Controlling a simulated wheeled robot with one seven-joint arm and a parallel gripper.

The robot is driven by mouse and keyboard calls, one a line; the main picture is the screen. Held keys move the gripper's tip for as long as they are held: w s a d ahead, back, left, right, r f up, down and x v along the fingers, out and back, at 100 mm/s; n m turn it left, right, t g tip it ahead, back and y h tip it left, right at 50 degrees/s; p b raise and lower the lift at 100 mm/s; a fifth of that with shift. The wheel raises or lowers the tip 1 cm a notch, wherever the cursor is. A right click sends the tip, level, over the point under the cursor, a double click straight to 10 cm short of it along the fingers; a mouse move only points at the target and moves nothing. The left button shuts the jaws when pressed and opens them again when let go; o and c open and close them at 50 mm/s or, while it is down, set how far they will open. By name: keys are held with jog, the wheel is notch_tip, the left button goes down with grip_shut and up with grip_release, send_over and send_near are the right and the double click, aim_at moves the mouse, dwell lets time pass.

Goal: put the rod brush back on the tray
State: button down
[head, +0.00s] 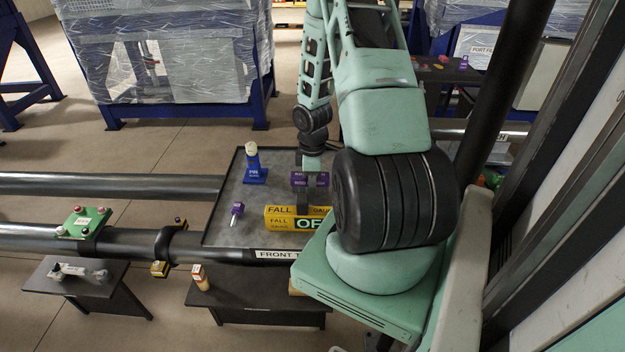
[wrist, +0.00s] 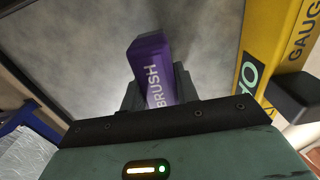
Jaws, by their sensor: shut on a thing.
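The rod brush shows as a purple block with white lettering (head: 299,182), above or on the far middle part of the grey tray (head: 222,225). In the wrist view its purple body (wrist: 151,62), marked BRUSH, sits between the dark fingers of my gripper (wrist: 157,92). My gripper (head: 312,180) is shut on it, seen partly behind the yellow box in the head view. The brush's lower end is hidden. I cannot tell whether it touches the tray.
A yellow FALL GAUGE box (head: 284,218) stands close on the near side of my gripper. A blue PIN piece (head: 255,175) and a small purple-handled tool (head: 237,209) are on the tray's left part. Bare tray lies between them. Dark pipes (head: 110,185) run left of the tray.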

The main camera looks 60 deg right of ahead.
jog(key=shift+f+b, duration=0.45)
jog(key=shift+f, duration=0.35)
jog(key=c, duration=1)
grip_release()
jog(key=shift+o, duration=0.2)
notch_tip(320, 180, up, 5)
jog(key=p, duration=0.5)
jog(key=shift+r, duration=0.1)
notch_tip(320, 180, up, 17)
